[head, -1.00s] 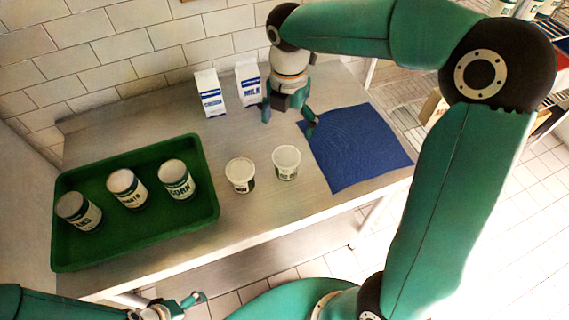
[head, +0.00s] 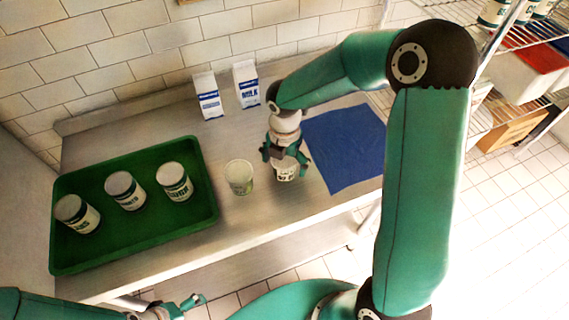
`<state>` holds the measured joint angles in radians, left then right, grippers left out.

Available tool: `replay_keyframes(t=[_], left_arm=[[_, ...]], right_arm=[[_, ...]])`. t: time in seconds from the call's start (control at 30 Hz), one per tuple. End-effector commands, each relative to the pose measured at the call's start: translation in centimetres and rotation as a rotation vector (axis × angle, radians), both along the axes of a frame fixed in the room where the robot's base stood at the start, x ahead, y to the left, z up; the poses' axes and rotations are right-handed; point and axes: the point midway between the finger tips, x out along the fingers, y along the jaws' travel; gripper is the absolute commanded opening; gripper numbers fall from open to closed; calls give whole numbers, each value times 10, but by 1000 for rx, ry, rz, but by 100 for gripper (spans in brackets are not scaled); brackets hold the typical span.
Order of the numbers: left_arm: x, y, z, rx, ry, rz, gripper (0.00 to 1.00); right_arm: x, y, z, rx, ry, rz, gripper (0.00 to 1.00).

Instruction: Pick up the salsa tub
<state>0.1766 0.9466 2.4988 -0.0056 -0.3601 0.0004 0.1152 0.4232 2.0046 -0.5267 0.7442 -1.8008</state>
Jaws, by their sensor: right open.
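A green tray (head: 142,240) holds three labelled cans at the left. Two white-and-blue cartons, one (head: 207,96) and another (head: 246,84), stand at the back. A blue cloth (head: 345,150) lies right of the right tub. A wire shelf stands at the far right.

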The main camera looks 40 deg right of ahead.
Motion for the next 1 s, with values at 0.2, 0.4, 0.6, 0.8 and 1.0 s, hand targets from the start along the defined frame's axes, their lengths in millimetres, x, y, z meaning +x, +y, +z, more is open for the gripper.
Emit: replay_keyframes(t=[0.2,0.4,0.6,0.8,1.0], left_arm=[[0,0,0,0,0,0,97],[0,0,0,0,0,0,97],[0,0,0,0,0,0,97],[0,0,0,0,0,0,97],[0,0,0,0,0,0,97]], right_arm=[[0,0,-5,0,0,0,94],[0,0,-4,0,0,0,72],[0,0,-4,0,-1,0,39],[0,0,-4,0,-1,-1,19],[1,0,-3,0,-2,-1,19]])
